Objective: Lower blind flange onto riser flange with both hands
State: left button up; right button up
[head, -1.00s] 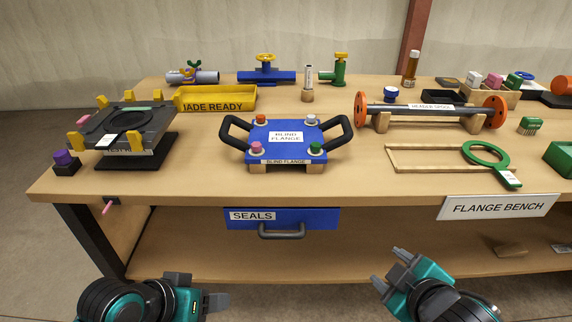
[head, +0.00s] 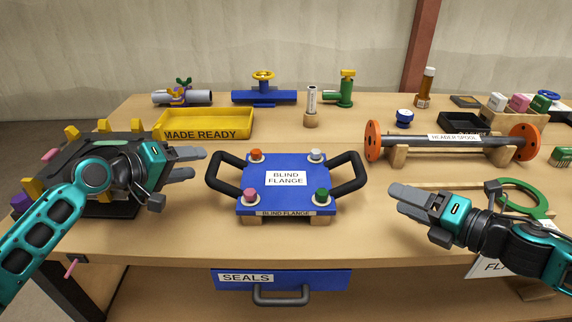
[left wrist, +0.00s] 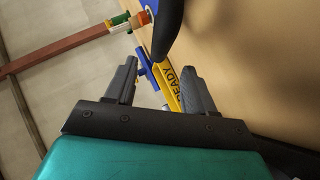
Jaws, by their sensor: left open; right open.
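The blind flange (head: 286,200) is a blue plate with a black handle on each side and coloured knobs at its corners. It rests on wooden blocks in the middle of the bench. My left gripper (head: 188,164) is open and empty, just left of the left handle (head: 222,177). My right gripper (head: 400,203) is open and empty, to the right of the right handle (head: 352,173). The riser flange (head: 75,160) appears to be the dark stand with yellow guides at the left, largely hidden by my left arm. In the left wrist view, my left gripper's fingers (left wrist: 155,85) are apart.
A yellow MADE READY tray (head: 208,124) stands behind the left gripper. A header spool (head: 450,142) on wooden blocks lies at the back right. A green ring tool (head: 520,197) lies behind my right arm. A SEALS drawer (head: 330,281) is under the bench edge.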

aim_at(215, 155)
jog(key=shift+w, duration=0.1)
pick_arm(q)
jog(key=shift+s+r, duration=0.1)
pick_arm(e)
jog(key=shift+s, duration=0.2)
pick_arm(q)
jog(key=x, duration=0.7)
jog(key=shift+w+d, duration=0.2)
jog(key=shift+w, duration=0.05)
pick_arm(e)
jog(key=x, duration=1.3)
pick_arm(q)
jog(key=shift+c, duration=0.5)
pick_arm(e)
jog(key=shift+c, duration=0.5)
pick_arm(q)
grip_shut()
pick_arm(e)
grip_shut()
pick_arm(q)
jog(key=shift+w+r, duration=0.15)
jog(key=shift+r, duration=0.05)
pick_arm(e)
jog(key=shift+w+r, duration=0.1)
jog(key=shift+r, duration=0.25)
